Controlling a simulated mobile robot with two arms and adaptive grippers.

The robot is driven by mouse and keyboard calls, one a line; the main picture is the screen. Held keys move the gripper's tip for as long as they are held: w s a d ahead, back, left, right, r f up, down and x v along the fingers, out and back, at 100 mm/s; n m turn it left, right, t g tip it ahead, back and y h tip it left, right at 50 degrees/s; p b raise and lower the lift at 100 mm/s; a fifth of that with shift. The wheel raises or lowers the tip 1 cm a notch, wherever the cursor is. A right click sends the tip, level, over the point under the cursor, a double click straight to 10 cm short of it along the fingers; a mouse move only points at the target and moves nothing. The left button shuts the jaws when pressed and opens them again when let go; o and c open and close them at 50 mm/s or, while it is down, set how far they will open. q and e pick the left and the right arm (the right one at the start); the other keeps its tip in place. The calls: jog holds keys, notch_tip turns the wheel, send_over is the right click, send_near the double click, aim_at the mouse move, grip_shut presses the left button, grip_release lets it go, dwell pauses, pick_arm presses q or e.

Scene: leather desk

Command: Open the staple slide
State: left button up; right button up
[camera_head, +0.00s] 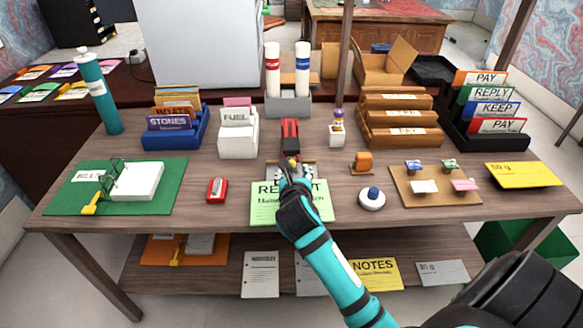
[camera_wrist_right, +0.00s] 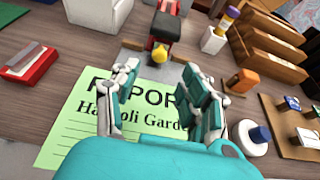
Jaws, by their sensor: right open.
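The red and black stapler (camera_head: 290,134) stands at the middle of the desk, its near end toward me. In the right wrist view the stapler (camera_wrist_right: 166,27) has a yellow knob (camera_wrist_right: 159,53) on its near end, which I take to be the staple slide. My right gripper (camera_head: 289,172) is over the green report sheet, just in front of the knob. In the wrist view the gripper (camera_wrist_right: 161,78) is open and empty, its fingers apart on either side of the line to the knob. I cannot tell the exact gap. My left gripper is not in view.
The green report sheet (camera_head: 262,206) lies under my gripper. A red sharpener (camera_head: 216,190) is at left, an orange-brown stamp (camera_head: 362,161) and a round white item with a blue knob (camera_head: 371,199) at right. A grey holder (camera_head: 289,104) with two tubes stands behind the stapler.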

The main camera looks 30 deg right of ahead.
jog(key=x, duration=0.7)
jog(key=shift+w+d+b, duration=0.1)
jog(key=shift+b, duration=0.2)
grip_shut()
